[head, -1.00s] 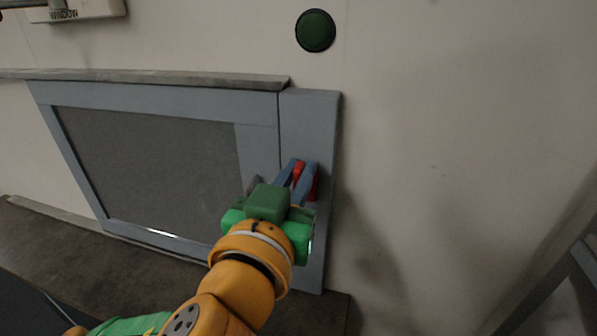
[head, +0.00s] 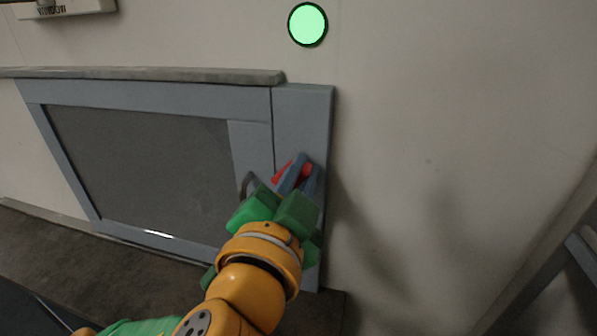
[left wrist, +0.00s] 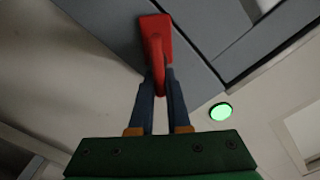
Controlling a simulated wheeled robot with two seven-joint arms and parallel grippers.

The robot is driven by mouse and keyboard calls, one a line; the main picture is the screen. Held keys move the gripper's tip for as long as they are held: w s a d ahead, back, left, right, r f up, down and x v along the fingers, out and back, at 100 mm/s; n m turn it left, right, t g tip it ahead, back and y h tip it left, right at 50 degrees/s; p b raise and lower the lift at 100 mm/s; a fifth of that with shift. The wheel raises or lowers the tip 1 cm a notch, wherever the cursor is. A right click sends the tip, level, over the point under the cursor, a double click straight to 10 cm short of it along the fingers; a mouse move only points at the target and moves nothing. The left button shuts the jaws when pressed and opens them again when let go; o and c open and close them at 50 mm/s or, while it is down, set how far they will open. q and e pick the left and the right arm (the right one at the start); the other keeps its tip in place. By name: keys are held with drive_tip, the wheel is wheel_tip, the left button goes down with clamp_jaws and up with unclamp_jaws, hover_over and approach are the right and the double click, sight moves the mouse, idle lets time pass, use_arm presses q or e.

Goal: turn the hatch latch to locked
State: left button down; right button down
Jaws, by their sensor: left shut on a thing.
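The red hatch latch (head: 306,172) is on the right upright of the grey-blue hatch frame (head: 302,115). My left gripper (head: 296,175) is shut on the latch, its blue-grey fingers on either side of it. In the left wrist view the red latch (left wrist: 157,50) runs down between the two fingertips (left wrist: 159,85). In the head view the fingers partly hide the latch, and it is tilted. The hatch panel (head: 140,165) is dark and sits closed in its frame. My right gripper is not in view.
A round lamp (head: 308,24) on the wall above the frame glows bright green; it also shows in the left wrist view (left wrist: 220,111). A grey ledge (head: 140,74) runs above the hatch. A dark counter (head: 100,258) lies below. The wall to the right is bare.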

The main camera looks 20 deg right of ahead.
use_arm(q)
drive_tip(key=m, duration=0.5)
drive_tip(key=shift+s+d+f+m, duration=0.1)
drive_tip(key=shift+d+f+m, duration=0.1)
drive_tip(key=shift+f+m, duration=0.15)
drive_tip(key=shift+f+m+b, duration=0.2)
drive_tip(key=shift+m+b, duration=0.05)
drive_tip(key=shift+m, duration=0.8)
drive_tip(key=shift+f+m+b, duration=0.15)
drive_tip(key=shift+m+b, duration=0.05)
drive_tip(key=shift+m, duration=0.8)
drive_tip(key=c, duration=0.9)
unclamp_jaws()
drive_tip(key=shift+d, duration=0.1)
drive_tip(key=shift+f, duration=0.1)
drive_tip(key=b+v, duration=0.2)
drive_tip(key=v, duration=0.5)
